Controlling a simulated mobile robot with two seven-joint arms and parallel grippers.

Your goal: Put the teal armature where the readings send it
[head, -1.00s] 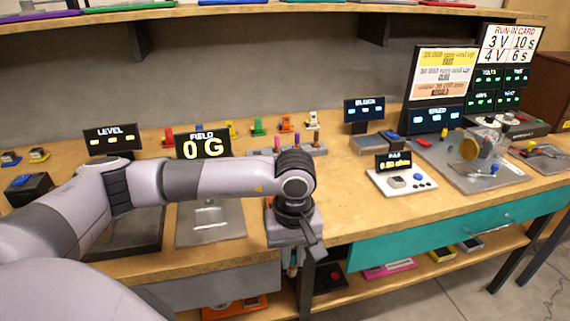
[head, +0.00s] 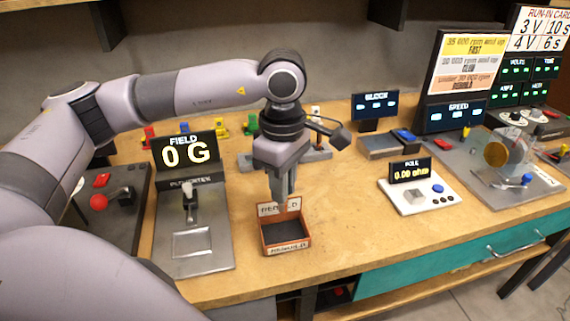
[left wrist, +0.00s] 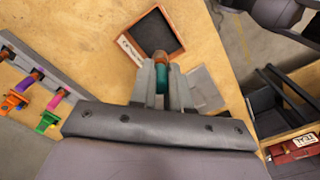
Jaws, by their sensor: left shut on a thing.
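My left gripper (head: 283,197) points down and is shut on the teal armature. In the left wrist view the armature (left wrist: 162,80) sits between the fingertips (left wrist: 158,88), teal with a copper-brown end. In the head view I cannot make the armature out. Under the gripper stands a small orange-brown box (head: 288,251) with a dark floor and a back label partly hidden by the fingers; the box also shows in the left wrist view (left wrist: 131,46). The armature appears above or near the box's rim; I cannot tell the height. My right gripper is not in view.
The field display (head: 183,152) reads 0 G above a grey plate (head: 205,255). The ohm meter display (head: 410,172) reads 0.00 ohm. A speed chart (head: 465,65) lists rpm bands, with a speed display (head: 458,113) below. Bench right of the box is clear.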

